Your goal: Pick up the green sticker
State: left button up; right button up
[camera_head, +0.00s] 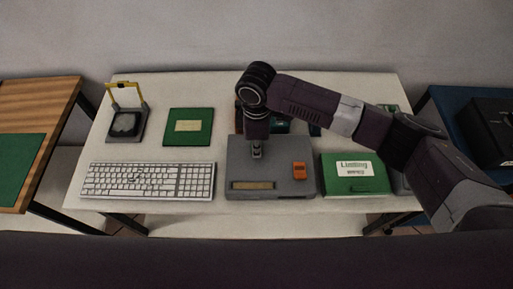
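A flat green square (202,126) with a pale beige label in its middle lies on the white table, left of centre. A green box (354,175) with a white printed label lies at the right of the table. I cannot tell which green thing is the green sticker. My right gripper (257,152) points down over the back of a grey box-shaped device (272,180), to the right of the green square. Its fingers are too small and dark to tell whether they are open or shut. My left gripper is not in view.
A white keyboard (148,181) lies at the front left of the white table (235,84). A stand with a yellow frame (124,98) is behind it. An orange item (299,171) is on the grey device. Dark items behind my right arm are partly hidden. Side tables flank the white one.

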grip_shut()
jog(key=shift+r, duration=0.45)
notch_tip(320, 180, up, 23)
jog(key=w+p, duration=0.2)
dwell(0.7)
